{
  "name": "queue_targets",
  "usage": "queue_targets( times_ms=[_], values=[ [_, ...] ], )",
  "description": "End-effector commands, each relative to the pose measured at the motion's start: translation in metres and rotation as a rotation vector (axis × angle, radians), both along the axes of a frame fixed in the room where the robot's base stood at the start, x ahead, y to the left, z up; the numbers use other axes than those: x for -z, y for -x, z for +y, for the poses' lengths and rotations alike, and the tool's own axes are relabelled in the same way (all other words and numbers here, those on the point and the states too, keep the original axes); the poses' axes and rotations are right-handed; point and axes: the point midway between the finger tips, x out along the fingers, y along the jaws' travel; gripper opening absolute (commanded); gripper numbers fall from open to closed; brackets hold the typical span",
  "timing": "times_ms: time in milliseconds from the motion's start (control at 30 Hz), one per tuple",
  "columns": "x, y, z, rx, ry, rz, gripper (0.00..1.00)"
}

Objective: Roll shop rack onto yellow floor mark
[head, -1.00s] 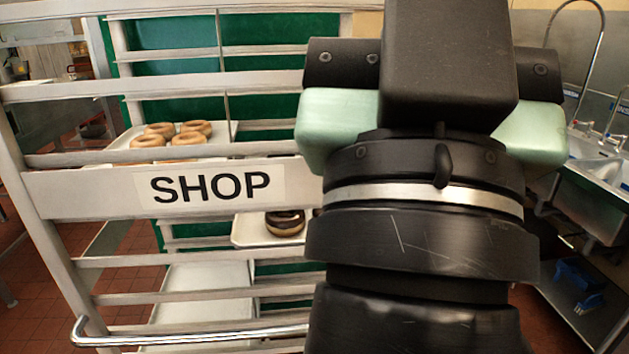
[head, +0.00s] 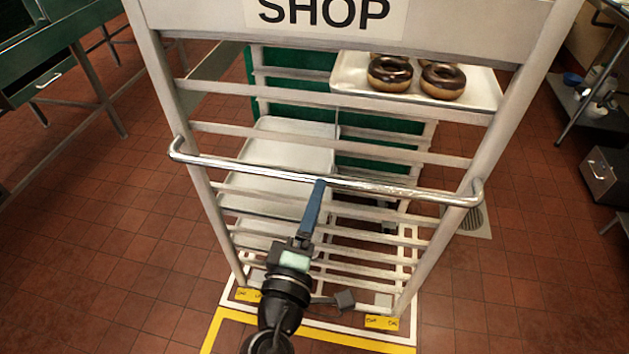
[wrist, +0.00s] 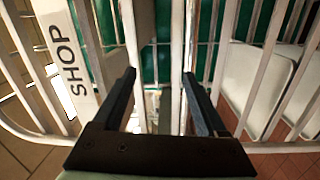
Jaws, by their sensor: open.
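The shop rack (head: 490,155), a pale metal frame with a SHOP sign (head: 330,12), stands upright before me in the head view. A chrome handle bar (head: 400,190) runs across its near side. My gripper (head: 319,184) is at the middle of this bar, its fingertips overlapping it in the head view. In the wrist view the two dark fingers (wrist: 163,90) are apart, with pale rails upright between them; I cannot tell whether they touch the bar. The yellow floor mark (head: 300,334) is a line on the near side of the rack's base, beside a white outline (head: 415,312).
A green table (head: 85,75) stands at far left, a metal box (head: 600,170) at right. Red tiles are clear on both sides.

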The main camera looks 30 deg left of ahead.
Motion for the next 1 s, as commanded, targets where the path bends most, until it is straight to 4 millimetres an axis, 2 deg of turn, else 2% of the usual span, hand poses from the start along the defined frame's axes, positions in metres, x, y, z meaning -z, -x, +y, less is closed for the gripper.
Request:
queue_targets(
  times_ms=[33, 100, 267, 367, 700, 833, 1000],
  values=[
    [0.021, 0.010, 0.007, -0.021, 0.053, 0.015, 0.75],
    [0.037, 0.018, 0.013, -0.043, 0.104, 0.024, 0.75],
    [0.048, 0.021, 0.020, -0.060, 0.149, 0.028, 0.75],
    [0.046, 0.009, 0.023, -0.060, 0.150, 0.026, 0.75],
    [0.047, -0.056, 0.044, -0.058, 0.144, 0.025, 0.75],
    [0.048, -0.074, 0.050, -0.058, 0.145, 0.026, 0.75],
    [0.048, -0.085, 0.053, -0.058, 0.145, 0.028, 0.75]
  ],
)
